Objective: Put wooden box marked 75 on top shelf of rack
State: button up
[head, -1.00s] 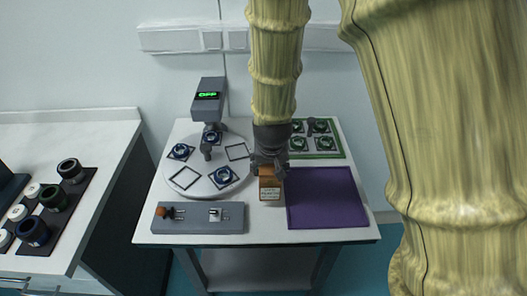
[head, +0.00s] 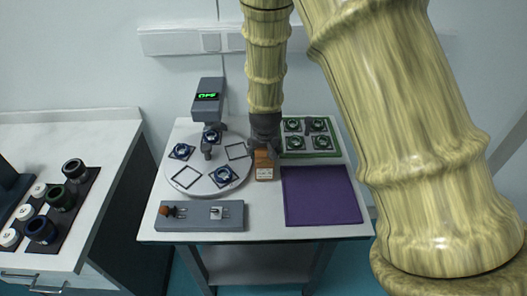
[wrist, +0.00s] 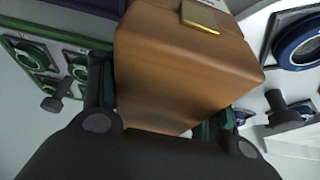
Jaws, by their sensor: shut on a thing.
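A brown wooden box (head: 264,173) with a pale label is in my gripper (head: 264,152), in front of the table's middle in the head view. The label is too small to read there, so I cannot confirm the number 75. In the wrist view the box (wrist: 185,65) fills the upper middle, between the two dark fingers of my gripper (wrist: 158,125). A brass-coloured plate shows on its face at the top edge. My gripper is shut on the box. I cannot tell how far the box is above the table. No rack with a top shelf is clearly in view.
The white table (head: 262,215) bears a round plate (head: 190,188) with optics mounts, a grey device (head: 208,98) reading OFF, a green tray (head: 325,152), a purple mat (head: 320,196) and a grey block (head: 190,217). A side counter (head: 75,140) stands left.

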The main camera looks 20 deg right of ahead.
jog(key=shift+f, duration=0.7)
jog(key=shift+f, duration=0.1)
jog(key=o, duration=1.5)
